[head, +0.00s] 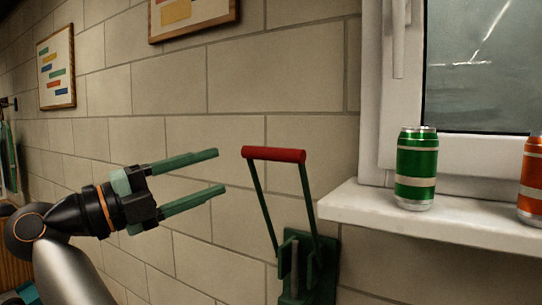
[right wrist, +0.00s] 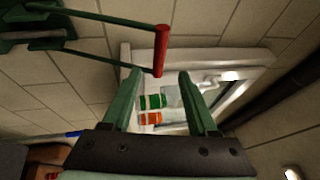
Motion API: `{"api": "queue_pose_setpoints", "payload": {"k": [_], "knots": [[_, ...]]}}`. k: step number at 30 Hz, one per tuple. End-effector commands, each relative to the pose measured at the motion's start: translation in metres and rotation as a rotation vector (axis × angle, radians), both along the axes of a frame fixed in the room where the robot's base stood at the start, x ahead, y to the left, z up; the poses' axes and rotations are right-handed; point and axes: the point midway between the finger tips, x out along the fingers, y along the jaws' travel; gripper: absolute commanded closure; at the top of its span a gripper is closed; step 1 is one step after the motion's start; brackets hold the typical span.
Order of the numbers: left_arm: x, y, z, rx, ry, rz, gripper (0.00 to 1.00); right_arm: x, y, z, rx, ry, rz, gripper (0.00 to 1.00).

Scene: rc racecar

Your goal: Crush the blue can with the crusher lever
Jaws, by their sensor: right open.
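The can crusher (head: 325,262) is a green wall-mounted frame at the lower middle of the head view. Its lever is raised, with two green arms and a red crossbar handle (head: 273,154). The handle also shows in the right wrist view (right wrist: 161,50). My right gripper (head: 219,171) is open and empty, left of the handle and apart from it, with its fingers pointing towards it. I cannot make out a blue can in either view; the lower part of the crusher is cut off by the picture edge. My left gripper is not in view.
A green can (head: 416,170) and an orange can (head: 531,180) stand on the white window sill (head: 440,229) right of the crusher. A pale block wall (head: 170,85) lies behind. Framed boards (head: 57,68) hang at the upper left. The space between gripper and handle is clear.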

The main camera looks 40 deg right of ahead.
Motion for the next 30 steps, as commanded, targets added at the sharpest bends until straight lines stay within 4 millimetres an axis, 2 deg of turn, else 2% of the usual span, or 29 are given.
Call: {"api": "queue_pose_setpoints", "payload": {"k": [5,15,21,25,30], "knots": [[-0.001,0.001,0.000,0.003,0.000,0.000,0.50,-0.004,-0.011,0.003,0.020,-0.009,-0.001,0.41],[-0.002,0.005,0.000,0.010,0.001,0.002,0.50,-0.013,-0.076,0.016,0.014,-0.010,-0.004,0.41],[-0.004,0.006,-0.002,0.012,0.007,0.004,0.50,-0.015,-0.107,0.021,0.015,-0.007,-0.003,0.41],[-0.005,0.007,-0.001,0.012,0.007,0.005,0.50,-0.016,-0.117,0.023,0.014,-0.007,-0.001,0.41],[-0.005,0.007,-0.001,0.013,0.007,0.006,0.50,-0.017,-0.121,0.024,0.014,-0.007,0.000,0.41]]}}
